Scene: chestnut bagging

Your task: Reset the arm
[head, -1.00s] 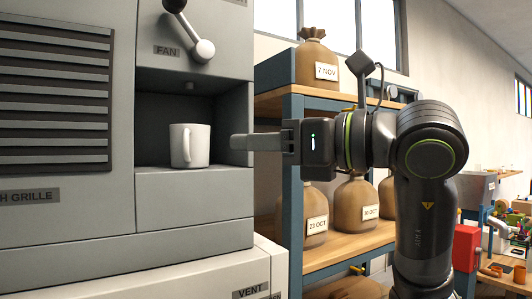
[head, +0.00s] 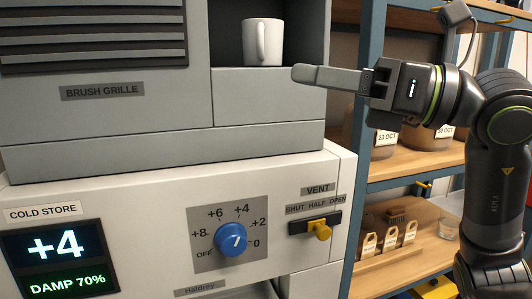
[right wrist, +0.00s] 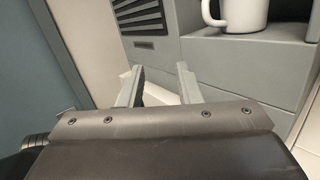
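My right gripper (head: 296,74) reaches in from the right in the head view, its fingers pointing left. In the right wrist view its two fingers (right wrist: 160,70) stand apart with nothing between them. A white mug (head: 266,42) stands upright in the recess of the grey machine (head: 262,95), up and left of my fingertips and apart from them. The mug also shows at the top of the right wrist view (right wrist: 240,14). My left gripper is in neither view.
Below the recess is a white cabinet front with a display (head: 55,260), a blue dial (head: 231,239) and a yellow-knobbed vent slider (head: 320,230). A shelf rack (head: 366,120) with brown sacks and small tagged bags (head: 390,238) stands behind my right arm.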

